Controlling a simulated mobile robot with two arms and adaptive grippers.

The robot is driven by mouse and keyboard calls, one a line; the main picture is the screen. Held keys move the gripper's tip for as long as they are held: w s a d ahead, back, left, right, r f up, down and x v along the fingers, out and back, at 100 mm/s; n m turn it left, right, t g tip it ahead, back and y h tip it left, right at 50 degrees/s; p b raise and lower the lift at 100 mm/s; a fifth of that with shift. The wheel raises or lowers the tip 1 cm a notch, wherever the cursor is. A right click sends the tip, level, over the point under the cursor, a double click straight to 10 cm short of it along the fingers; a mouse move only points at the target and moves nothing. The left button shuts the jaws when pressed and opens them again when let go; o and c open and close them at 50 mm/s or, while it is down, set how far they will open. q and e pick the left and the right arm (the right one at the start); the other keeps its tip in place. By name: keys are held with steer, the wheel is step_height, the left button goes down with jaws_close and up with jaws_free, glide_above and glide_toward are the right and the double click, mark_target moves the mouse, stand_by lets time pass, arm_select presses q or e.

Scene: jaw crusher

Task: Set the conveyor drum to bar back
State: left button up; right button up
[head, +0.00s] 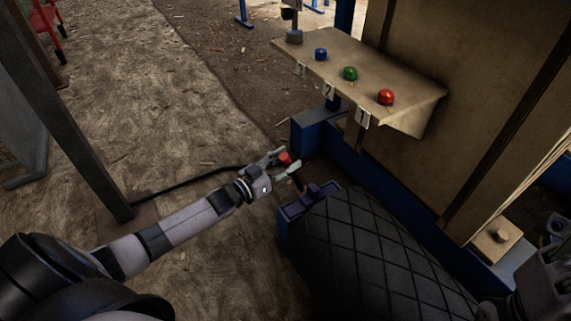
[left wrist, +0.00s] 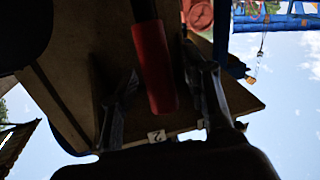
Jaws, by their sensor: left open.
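The conveyor drum (head: 375,250) is a black roller with a diamond pattern, at the lower middle of the head view. A lever bar with a red grip (head: 285,158) stands beside its left end, near a blue-purple bracket (head: 308,200). My left gripper (head: 286,164) is open, with its fingers on either side of the red grip. In the left wrist view the red grip (left wrist: 153,65) shows between the two dark fingers (left wrist: 162,105); whether they touch it I cannot tell. A dark part of my right arm shows at the lower right; its fingers do not show.
A tan shelf (head: 410,86) above holds blue (head: 320,54), green (head: 350,73) and red (head: 386,97) buttons, with numbered tags below. A dark post (head: 75,130) stands at left. Open dirt ground lies left of the machine. A blue frame (head: 390,180) runs behind the drum.

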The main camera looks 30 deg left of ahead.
arm_select(q)
steer(key=shift+c, duration=0.2)
jaws_close()
stand_by(0.4)
stand_by(0.3)
